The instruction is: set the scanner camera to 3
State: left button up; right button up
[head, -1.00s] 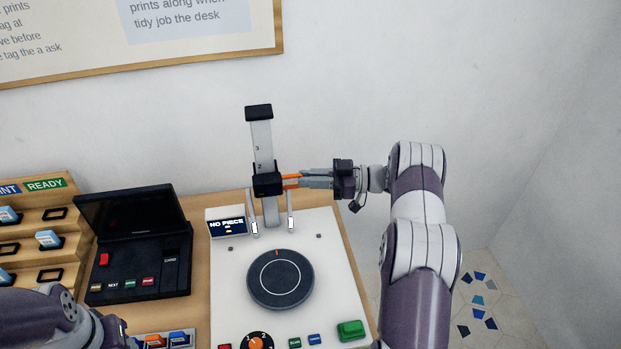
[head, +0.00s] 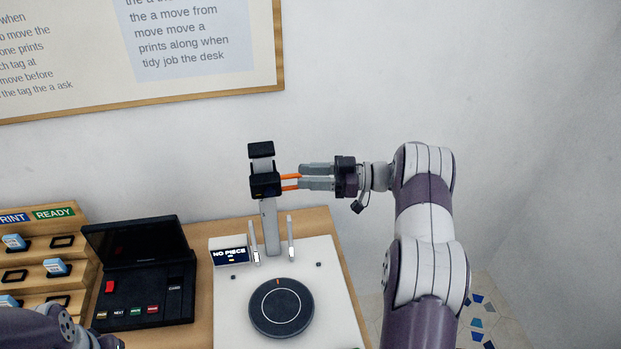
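The scanner camera is a black block (head: 265,186) on a grey upright post (head: 269,225) with a black cap (head: 261,150). It sits high on the post, a short way below the cap. No scale numeral can be read; the block seems to cover the 3. An orange two-pronged handle (head: 290,177) sticks out of the block to the right. My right gripper (head: 303,177) is at the handle's outer end, its grey fingers apart above and below; contact cannot be told. My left arm (head: 40,328) shows at the lower left, its gripper out of view.
Below the post are a white scanner base, a dark round turntable (head: 281,306), two thin uprights and a display (head: 229,255) reading "NO PIECE". A black flip-lid device (head: 145,280) and a wooden tag rack (head: 40,262) stand left. The wall is close behind.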

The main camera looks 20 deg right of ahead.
jog(key=b+v, duration=0.3)
jog(key=v, duration=0.9)
jog(key=shift+s+d+b, duration=0.2)
jog(key=shift+d+b, duration=0.1)
jog(key=shift+b, duration=0.1)
jog(key=shift+f, duration=0.1)
